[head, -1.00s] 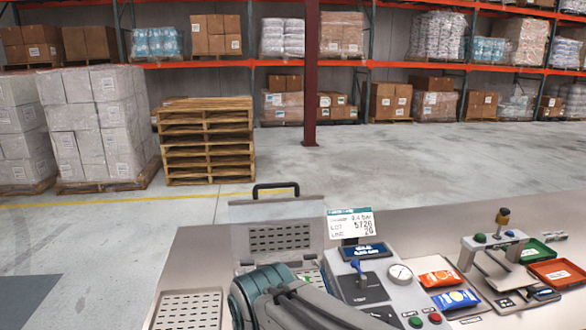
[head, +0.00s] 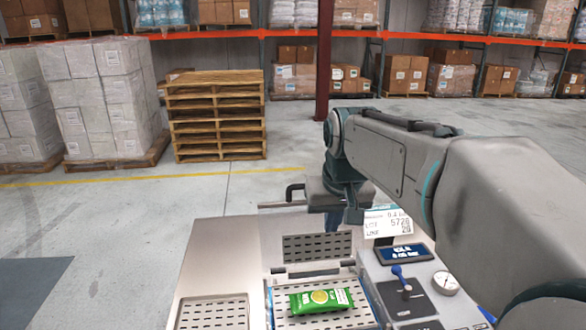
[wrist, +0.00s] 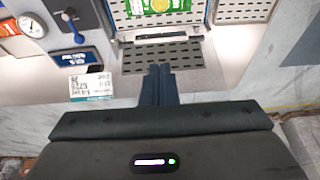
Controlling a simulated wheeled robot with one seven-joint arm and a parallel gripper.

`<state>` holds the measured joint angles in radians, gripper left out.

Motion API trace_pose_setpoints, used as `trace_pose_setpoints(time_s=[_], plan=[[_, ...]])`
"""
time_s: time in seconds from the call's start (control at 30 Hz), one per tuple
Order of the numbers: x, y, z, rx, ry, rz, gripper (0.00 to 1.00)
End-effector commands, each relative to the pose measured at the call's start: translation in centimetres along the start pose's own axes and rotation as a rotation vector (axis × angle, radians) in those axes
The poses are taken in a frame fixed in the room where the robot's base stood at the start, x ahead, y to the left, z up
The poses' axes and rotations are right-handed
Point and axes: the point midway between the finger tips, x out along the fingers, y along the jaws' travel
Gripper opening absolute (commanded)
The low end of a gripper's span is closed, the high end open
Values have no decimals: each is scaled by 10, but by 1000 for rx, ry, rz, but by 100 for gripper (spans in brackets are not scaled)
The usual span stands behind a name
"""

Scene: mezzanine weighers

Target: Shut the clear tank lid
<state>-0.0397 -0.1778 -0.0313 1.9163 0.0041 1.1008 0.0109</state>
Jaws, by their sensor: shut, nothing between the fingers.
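The clear tank lid (head: 298,225) stands raised at the back of the tank (head: 372,305), with a slotted grey panel showing in its lower part. The lid's black handle (head: 292,191) is at its top left, partly hidden by my wrist. A green packet (head: 321,299) lies on the slotted tray inside the open tank. My gripper (head: 333,222) is shut and empty, pointing down at the raised lid's upper part. In the wrist view, my shut fingers (wrist: 158,72) reach over the slotted panel (wrist: 185,58); I cannot tell whether they touch the lid.
A label card and display (head: 405,253) stand right of the lid, near my arm. A blue-knobbed lever (head: 398,272) and round gauge (head: 445,283) are farther right. A slotted plate (head: 215,312) lies left of the tank. Pallets and boxes stand well back.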

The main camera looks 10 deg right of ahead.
Motion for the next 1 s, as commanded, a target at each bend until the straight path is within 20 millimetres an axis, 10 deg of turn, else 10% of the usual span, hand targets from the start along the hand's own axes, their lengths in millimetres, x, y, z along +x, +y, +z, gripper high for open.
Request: trace_pose_setpoints(time_s=[0.3, 0.5, 1.0], plan=[[-31, -13, -139, 0, 9, 3, 0], [-35, -23, -193, -3, 16, 8, 0], [1, -28, -216, -6, 16, 12, 0]])
